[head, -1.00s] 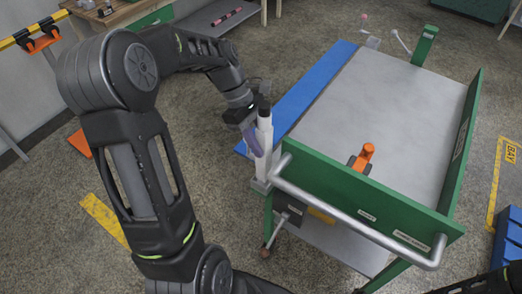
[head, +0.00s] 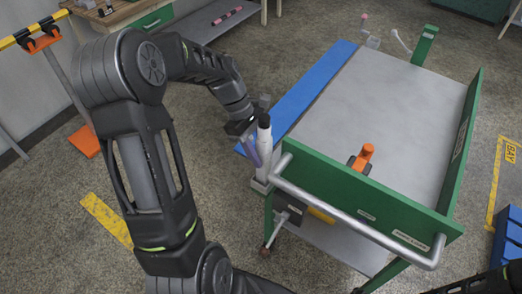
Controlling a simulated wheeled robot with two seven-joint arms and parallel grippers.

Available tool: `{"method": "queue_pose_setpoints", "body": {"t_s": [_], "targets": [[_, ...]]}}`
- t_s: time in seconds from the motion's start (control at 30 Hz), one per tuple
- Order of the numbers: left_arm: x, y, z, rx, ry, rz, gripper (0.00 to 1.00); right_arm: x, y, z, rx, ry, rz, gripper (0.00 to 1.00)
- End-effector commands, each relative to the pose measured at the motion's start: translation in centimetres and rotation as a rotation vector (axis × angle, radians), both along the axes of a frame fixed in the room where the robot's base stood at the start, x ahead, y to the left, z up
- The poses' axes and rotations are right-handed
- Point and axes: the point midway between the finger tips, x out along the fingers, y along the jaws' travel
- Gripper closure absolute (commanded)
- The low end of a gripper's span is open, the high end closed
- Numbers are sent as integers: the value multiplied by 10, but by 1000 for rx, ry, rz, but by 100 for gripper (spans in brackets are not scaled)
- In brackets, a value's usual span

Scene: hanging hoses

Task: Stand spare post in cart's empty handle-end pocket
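The white spare post (head: 265,147) with a dark top stands upright at the cart's near left corner, at the handle end. Its foot is at the pale corner pocket (head: 261,186); how deep it sits I cannot tell. My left gripper (head: 252,117) is just left of and behind the post's upper part, its dark fingers spread apart. A purple piece hangs beside the post, below the gripper. The cart (head: 375,110) has a grey deck, green side boards and a bent metal handle (head: 345,220). Only part of my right arm shows at the lower right; its gripper is out of view.
An orange-handled thing (head: 363,158) sits on the deck near the handle-end board. A blue strip (head: 300,100) runs along the cart's left side. Blue bins (head: 509,240) are at the right edge.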

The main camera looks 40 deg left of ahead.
Motion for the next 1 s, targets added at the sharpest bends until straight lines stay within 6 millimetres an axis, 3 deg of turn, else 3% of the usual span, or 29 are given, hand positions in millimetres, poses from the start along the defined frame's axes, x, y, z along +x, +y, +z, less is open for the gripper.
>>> {"method": "queue_pose_setpoints", "body": {"t_s": [0.1, 0.53, 1.0], "targets": [[0, 0, 0, 0, 0, 0, 47, 0, 0, 0, 0, 0, 0, 44], [1, 4, 9, 2, -2, 1, 47, 0, 0, 0, 0, 0, 0, 44], [0, 43, 88, 2, -3, 1, 47, 1, 0, -8, 2, -4, 1, 44]]}}
